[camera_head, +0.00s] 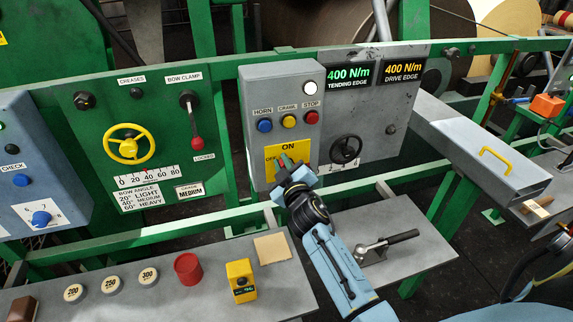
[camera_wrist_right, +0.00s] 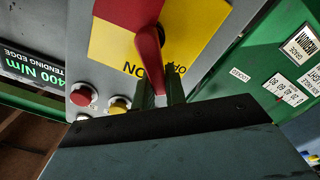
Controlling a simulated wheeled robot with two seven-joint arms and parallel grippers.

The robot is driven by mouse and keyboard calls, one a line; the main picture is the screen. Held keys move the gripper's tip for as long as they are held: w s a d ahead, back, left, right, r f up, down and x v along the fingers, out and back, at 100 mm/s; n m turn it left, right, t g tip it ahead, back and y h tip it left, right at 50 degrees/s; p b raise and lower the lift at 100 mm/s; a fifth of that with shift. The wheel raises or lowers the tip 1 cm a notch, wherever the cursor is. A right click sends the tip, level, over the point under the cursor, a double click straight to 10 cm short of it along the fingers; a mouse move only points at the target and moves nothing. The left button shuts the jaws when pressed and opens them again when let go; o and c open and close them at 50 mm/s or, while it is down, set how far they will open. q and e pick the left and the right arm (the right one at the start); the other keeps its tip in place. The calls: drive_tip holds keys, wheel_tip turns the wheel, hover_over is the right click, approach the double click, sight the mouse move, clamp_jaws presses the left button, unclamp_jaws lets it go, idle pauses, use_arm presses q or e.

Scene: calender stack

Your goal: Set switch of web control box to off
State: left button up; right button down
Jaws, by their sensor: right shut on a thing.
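The grey web control box (camera_head: 256,110) stands upright in the middle of the head view. It carries a yellow ON/OFF plate (camera_head: 289,147) low on its face, which also shows upside down in the right wrist view (camera_wrist_right: 112,40). My right gripper (camera_head: 285,163) reaches this plate and covers most of the switch in the head view. In the right wrist view, the red switch handle (camera_wrist_right: 146,30) runs down between the dark fingers (camera_wrist_right: 161,94), which are shut on it. The handle's end lies near the ON and OFF lettering; its exact setting is hard to tell. My left gripper is out of view.
Blue, yellow and red buttons (camera_head: 288,121) sit above the plate. A black knob (camera_head: 345,149) is to the right. A green panel with a yellow handwheel (camera_head: 128,143) stands left. Below is a grey shelf with a red cup (camera_head: 187,268) and a yellow device (camera_head: 241,280).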

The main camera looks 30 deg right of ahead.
drive_tip(key=shift+w+a+f+n+b, duration=0.1)
drive_tip(key=shift+a+f+n+b, duration=0.35)
drive_tip(key=shift+n, duration=1.2)
drive_tip(key=shift+a+f+n+b, duration=0.1)
drive_tip(key=shift+f+n+b, duration=0.55)
drive_tip(key=shift+n, duration=0.95)
drive_tip(key=shift+w+a+f+n+b, duration=0.15)
drive_tip(key=shift+f+n+b, duration=0.45)
drive_tip(key=shift+n, duration=1.05)
drive_tip(key=shift+s+f, duration=0.1)
drive_tip(key=c, duration=1.5)
unclamp_jaws()
drive_tip(key=shift+o, duration=0.2)
drive_tip(key=v, duration=1.3)
drive_tip(key=shift+s+b, duration=0.2)
drive_tip(key=shift+b, duration=0.2)
